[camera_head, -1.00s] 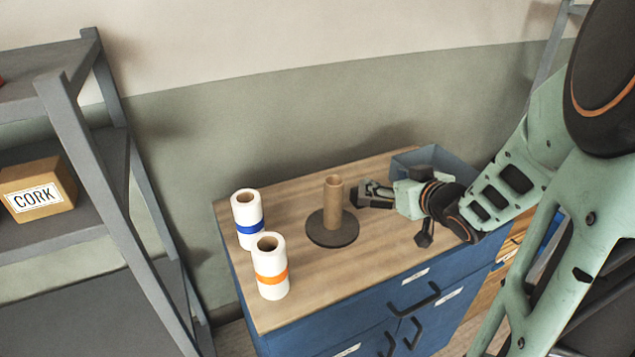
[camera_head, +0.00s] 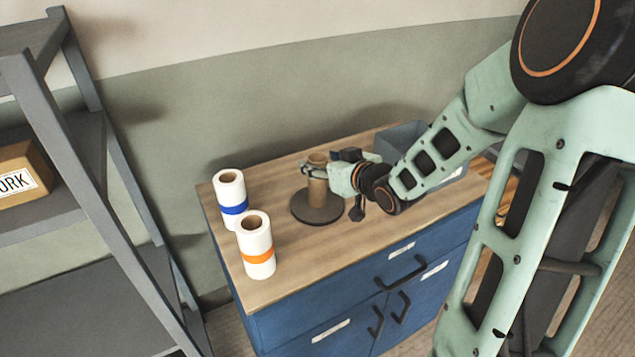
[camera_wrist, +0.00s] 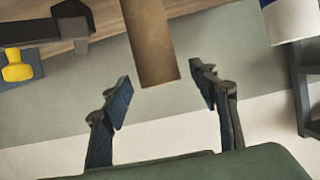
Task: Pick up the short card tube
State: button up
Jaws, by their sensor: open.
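The short card tube (camera_head: 317,184) is plain brown and stands upright on a round dark base (camera_head: 334,210) on the wooden cabinet top. My gripper (camera_head: 312,168) is at the upper part of the tube, coming from the right. In the wrist view the tube (camera_wrist: 150,42) comes down from the top edge, its end reaching between my two open fingers (camera_wrist: 160,92). A gap shows on each side of the tube in that view, so the fingers do not appear to press on it.
Two white rolls stand left of the tube, one with a blue band (camera_head: 230,198) and one with an orange band (camera_head: 256,246). A blue-grey bin (camera_head: 402,138) is at the back right. The front of the wooden top (camera_head: 310,258) is clear.

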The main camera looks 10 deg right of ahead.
jog(key=shift+x, duration=1.15)
jog(key=c, duration=1.2)
jog(key=shift+o, duration=0.2)
jog(key=shift+r, duration=0.1)
